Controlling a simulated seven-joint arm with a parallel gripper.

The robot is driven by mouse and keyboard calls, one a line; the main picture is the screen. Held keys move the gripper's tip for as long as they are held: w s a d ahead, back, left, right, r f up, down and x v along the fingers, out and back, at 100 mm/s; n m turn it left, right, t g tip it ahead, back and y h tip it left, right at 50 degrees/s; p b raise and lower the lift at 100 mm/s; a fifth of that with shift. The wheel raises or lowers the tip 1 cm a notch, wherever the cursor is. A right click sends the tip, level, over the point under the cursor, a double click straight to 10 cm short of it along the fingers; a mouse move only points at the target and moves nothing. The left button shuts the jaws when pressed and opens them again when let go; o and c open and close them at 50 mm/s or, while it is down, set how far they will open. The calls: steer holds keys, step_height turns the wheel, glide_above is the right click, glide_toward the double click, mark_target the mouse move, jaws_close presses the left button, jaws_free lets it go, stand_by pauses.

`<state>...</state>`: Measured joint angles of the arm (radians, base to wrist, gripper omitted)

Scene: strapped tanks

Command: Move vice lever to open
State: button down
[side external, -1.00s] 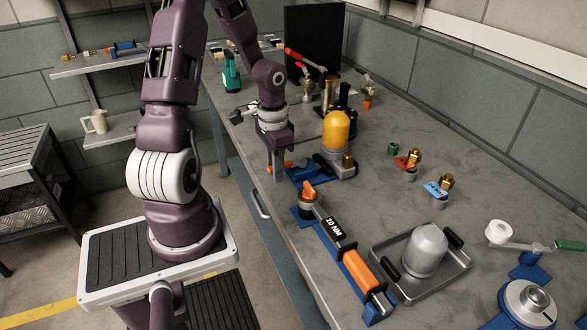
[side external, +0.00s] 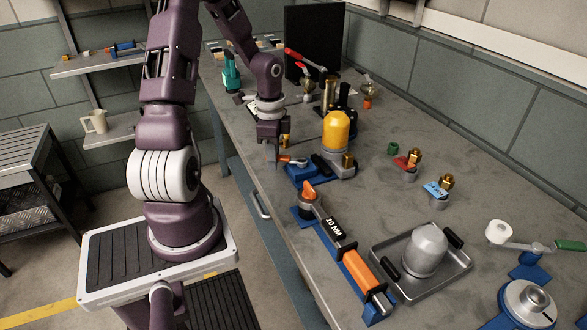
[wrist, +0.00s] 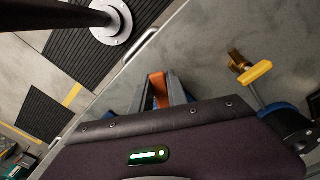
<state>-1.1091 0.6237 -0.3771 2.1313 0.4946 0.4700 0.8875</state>
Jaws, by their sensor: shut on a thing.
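The vice (side external: 308,176) is a blue base near the bench's front edge, with a yellow-domed tank (side external: 337,131) standing at its back. Its lever shows as a short orange handle (side external: 286,159) on the vice's left side. My gripper (side external: 277,158) comes down from above at this handle. In the wrist view an orange piece (wrist: 158,88) sits between my two grey fingers (wrist: 160,95), and the fingers are shut on it. The lever's pivot is too small to make out, and my gripper's body hides most of the vice in the wrist view.
A torque wrench (side external: 336,238) with an orange grip lies in front on the bench. A grey tank (side external: 426,250) stands in a metal tray (side external: 388,270) to its right. Small valve fittings (side external: 408,163) stand to the right. The bench's front edge is close to my gripper.

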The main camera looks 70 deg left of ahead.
steer(key=shift+a, duration=0.15)
steer(key=shift+w+a+m, duration=0.45)
steer(key=shift+w+m, duration=0.05)
steer(key=shift+m, duration=0.6)
steer(key=c, duration=1.2)
jaws_free()
steer(key=shift+r, duration=0.1)
step_height(320, 180, up, 8)
steer(key=o, duration=0.5)
steer(key=shift+o, duration=0.2)
